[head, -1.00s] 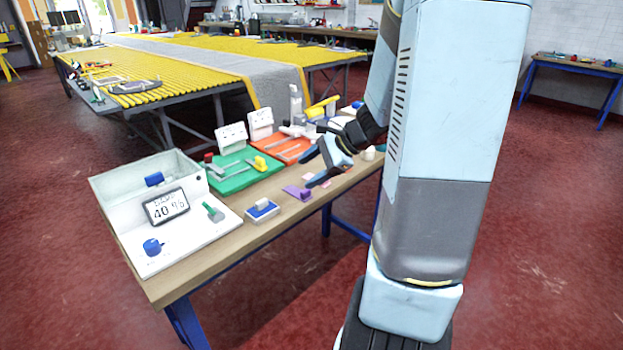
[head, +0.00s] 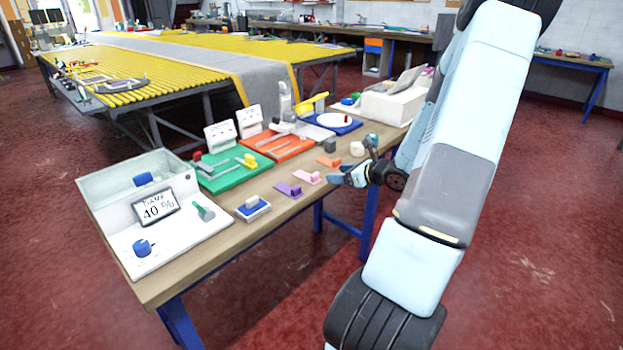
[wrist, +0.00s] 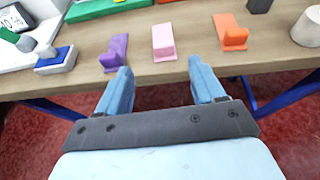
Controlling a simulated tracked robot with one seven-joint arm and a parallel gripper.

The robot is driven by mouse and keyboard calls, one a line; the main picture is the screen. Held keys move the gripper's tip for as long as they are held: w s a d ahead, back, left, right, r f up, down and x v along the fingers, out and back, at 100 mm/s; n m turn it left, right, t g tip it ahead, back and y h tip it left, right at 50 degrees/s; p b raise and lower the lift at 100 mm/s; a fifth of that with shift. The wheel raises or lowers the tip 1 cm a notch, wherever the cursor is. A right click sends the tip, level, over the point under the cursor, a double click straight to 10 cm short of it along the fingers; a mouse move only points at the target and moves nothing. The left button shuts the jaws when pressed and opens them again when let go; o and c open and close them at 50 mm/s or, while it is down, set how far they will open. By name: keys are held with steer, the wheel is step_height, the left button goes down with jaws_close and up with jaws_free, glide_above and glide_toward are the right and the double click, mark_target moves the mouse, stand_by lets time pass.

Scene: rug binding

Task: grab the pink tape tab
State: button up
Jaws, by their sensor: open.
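The pink tape tab (head: 308,177) lies on the wooden table near its front edge, between a purple tab (head: 289,190) and an orange tab (head: 329,161). In the wrist view the pink tab (wrist: 163,42) is upper centre, beyond and between the two blue fingers. My gripper (wrist: 161,82) is open and empty, its fingertips short of the pink tab and apart from it. In the head view my gripper (head: 341,177) is just right of the pink tab, at the table's front edge.
A blue-and-white block (head: 253,208) and a white control box (head: 128,200) are to the left on the table (head: 225,243). Green (head: 215,180) and orange (head: 298,148) trays lie behind the tabs. A dark block (head: 330,146) and a white cylinder (head: 357,149) stand to the right.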

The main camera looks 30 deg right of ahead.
mark_target(317, 175)
steer(key=shift+d+f+x, duration=0.15)
steer(key=shift+x, duration=2.55)
steer(key=shift+d+f+x, duration=0.1)
steer(key=shift+x, duration=2.55)
steer(key=c, duration=1.1)
